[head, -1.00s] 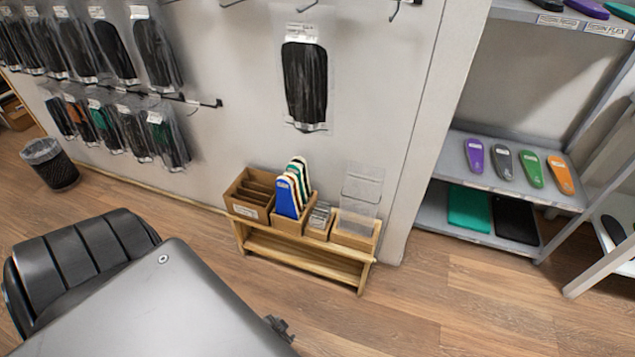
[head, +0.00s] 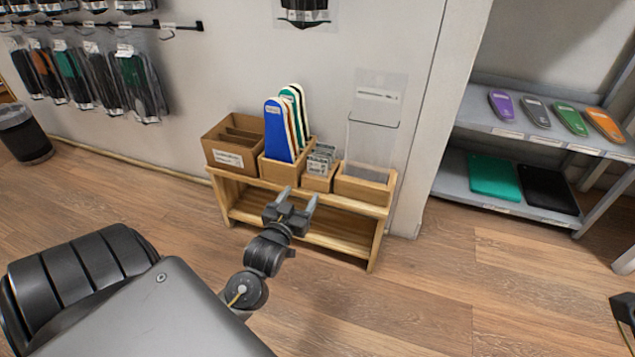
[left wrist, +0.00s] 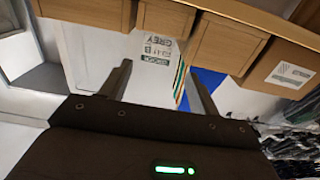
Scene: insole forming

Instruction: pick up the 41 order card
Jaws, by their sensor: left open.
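Several grey-white order cards (head: 321,160) stand upright in a small wooden box (head: 317,183) on the low bench. Their print is too small to read in the head view. In the left wrist view, which is upside down, the front card (left wrist: 158,48) shows "GREY" and what looks like 41. My left gripper (head: 298,196) is open and empty, in front of the bench and below the card box. In the left wrist view its two fingers (left wrist: 162,88) point towards the cards, one on each side of the front card, apart from it.
Left of the cards are a box with blue and green insoles (head: 279,130) and a brown divided box (head: 228,157). Right is a box with a clear stand (head: 365,183). The wooden bench (head: 302,236) stands against the wall. A shelf (head: 500,122) is farther right.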

